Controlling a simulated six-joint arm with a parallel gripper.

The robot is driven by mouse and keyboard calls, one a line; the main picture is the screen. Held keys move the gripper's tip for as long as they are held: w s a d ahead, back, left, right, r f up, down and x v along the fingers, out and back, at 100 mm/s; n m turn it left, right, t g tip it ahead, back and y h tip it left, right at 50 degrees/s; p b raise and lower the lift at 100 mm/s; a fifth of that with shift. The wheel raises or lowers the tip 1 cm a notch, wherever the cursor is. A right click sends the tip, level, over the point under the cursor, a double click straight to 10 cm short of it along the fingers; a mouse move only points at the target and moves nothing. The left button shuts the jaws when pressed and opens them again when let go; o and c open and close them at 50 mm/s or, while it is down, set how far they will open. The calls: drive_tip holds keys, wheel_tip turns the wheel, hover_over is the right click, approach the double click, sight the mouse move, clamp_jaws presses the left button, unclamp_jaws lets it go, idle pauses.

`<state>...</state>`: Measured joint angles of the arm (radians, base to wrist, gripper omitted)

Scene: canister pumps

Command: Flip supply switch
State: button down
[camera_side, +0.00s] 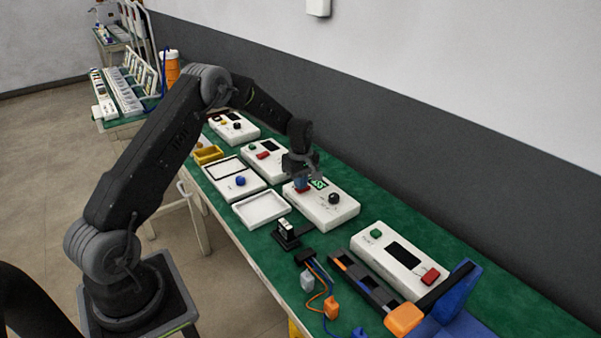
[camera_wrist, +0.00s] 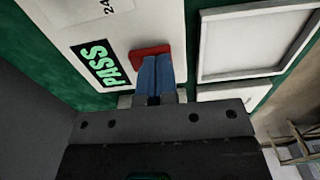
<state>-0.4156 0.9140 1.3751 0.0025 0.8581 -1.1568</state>
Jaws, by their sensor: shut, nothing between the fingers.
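A white instrument box (camera_side: 322,211) stands on the green bench with a lit display (camera_side: 319,184) and a black knob (camera_side: 334,198). In the wrist view the display (camera_wrist: 102,69) reads PASS in green. A red rocker switch (camera_wrist: 146,51) sits beside the display on the same box. My gripper (camera_side: 301,187) is over this switch; its blue fingers (camera_wrist: 155,60) are shut together and empty. The fingertips overlap the switch's edge in the wrist view; I cannot tell whether they touch it. The fingers hide part of the switch.
A white empty tray (camera_side: 262,210) lies left of the box. Another white box (camera_side: 385,258) with a red switch (camera_side: 430,276) stands to the right. A black fixture (camera_side: 287,237), cables with an orange connector (camera_side: 331,307) and a blue stand (camera_side: 455,290) crowd the front.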

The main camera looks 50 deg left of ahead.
drive_tip(key=shift+f, duration=0.1)
drive_tip(key=shift+s+f, duration=0.4)
drive_tip(key=shift+f, duration=0.3)
drive_tip(key=shift+s+f, duration=0.1)
drive_tip(key=shift+f, duration=0.05)
drive_tip(key=shift+a, duration=0.1)
drive_tip(key=shift+w+r, duration=0.2)
drive_tip(key=shift+w, duration=0.7)
drive_tip(key=shift+r, duration=0.2)
wheel_tip(320, 180, up, 15)
drive_tip(key=shift+w+f, duration=0.15)
